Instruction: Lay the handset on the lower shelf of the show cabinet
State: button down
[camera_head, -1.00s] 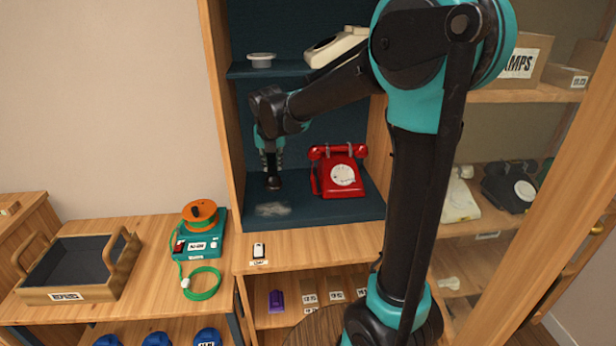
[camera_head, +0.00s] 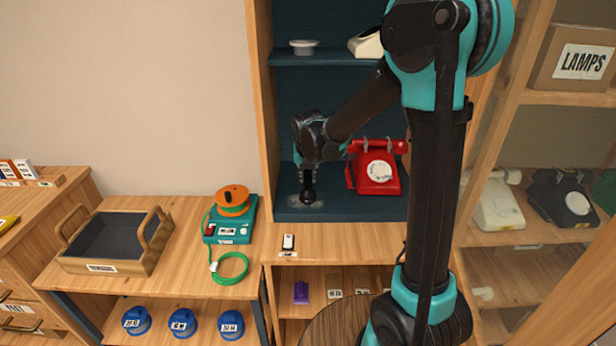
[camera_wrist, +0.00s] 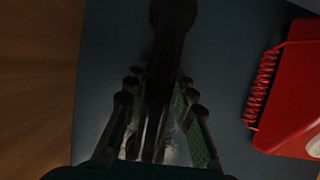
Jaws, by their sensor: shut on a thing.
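The show cabinet (camera_head: 264,110) is a wooden case with a dark blue inside. My gripper (camera_head: 307,168) is inside it, above the left part of the lower shelf (camera_head: 345,214). It is shut on a dark handset (camera_head: 308,195), whose rounded end hangs down close to the shelf; I cannot tell if it touches. In the wrist view the dark handset (camera_wrist: 166,55) runs between the fingers of my gripper (camera_wrist: 158,90). A red dial phone (camera_head: 378,172) stands on the same shelf to the right, apart from the handset.
A pale patch marks the shelf around the handset's lower end. The upper shelf (camera_head: 330,60) bears a small grey dish (camera_head: 303,47) and a cream phone (camera_head: 366,45). The cabinet's left wall is near my gripper. A wooden tray (camera_head: 105,243) and a teal device (camera_head: 230,222) stand left.

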jog(key=c, duration=1.3)
grip_release()
jog(key=shift+f, duration=0.1)
jog(key=v, duration=1.2)
